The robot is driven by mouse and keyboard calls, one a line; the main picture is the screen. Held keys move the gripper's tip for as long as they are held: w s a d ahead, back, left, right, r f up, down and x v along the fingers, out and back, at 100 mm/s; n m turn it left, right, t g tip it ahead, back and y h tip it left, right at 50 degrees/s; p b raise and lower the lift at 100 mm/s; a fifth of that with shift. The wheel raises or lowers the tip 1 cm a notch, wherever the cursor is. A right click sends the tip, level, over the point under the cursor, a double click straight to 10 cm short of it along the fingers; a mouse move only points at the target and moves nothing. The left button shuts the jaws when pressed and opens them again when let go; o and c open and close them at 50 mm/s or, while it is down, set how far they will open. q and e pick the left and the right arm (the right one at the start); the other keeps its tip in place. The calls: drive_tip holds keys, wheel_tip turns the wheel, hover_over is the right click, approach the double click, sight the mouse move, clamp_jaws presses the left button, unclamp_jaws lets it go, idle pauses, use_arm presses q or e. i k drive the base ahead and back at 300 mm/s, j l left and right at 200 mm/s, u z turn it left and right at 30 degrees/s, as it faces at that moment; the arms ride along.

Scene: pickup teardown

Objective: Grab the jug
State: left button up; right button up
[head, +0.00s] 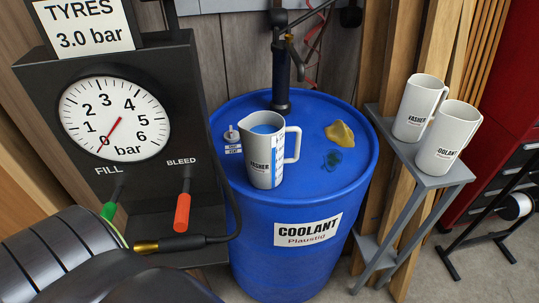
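A grey-white jug (264,150) stands upright on the blue drum's lid. It has blue liquid inside, a blue level strip, a handle on its right side and a label that seems to read WASHER. Two more grey-white jugs stand on a small grey stand at the right: the rear one (415,108) seems to be labelled WASHER, and the front one (447,140) seems to be labelled COOLANT, with the first letter partly hidden. Neither of my grippers shows in the head view, and nothing is seen touching the jugs.
The blue drum (285,255) bears a COOLANT label. Its lid carries a pump (281,65), a small labelled item (232,138), a yellow cloth-like lump (340,133) and a blue stain. The tyre gauge box (150,185) and hose stand left. The grey stand (425,180) is right.

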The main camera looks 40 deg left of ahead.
sight(274, 152)
drive_tip(key=i+l+u, duration=0.1)
drive_tip(key=u, duration=0.25)
drive_tip(key=l+u, duration=0.15)
drive_tip(key=u, duration=0.25)
drive_tip(key=i+l+u, duration=0.1)
drive_tip(key=u, duration=0.25)
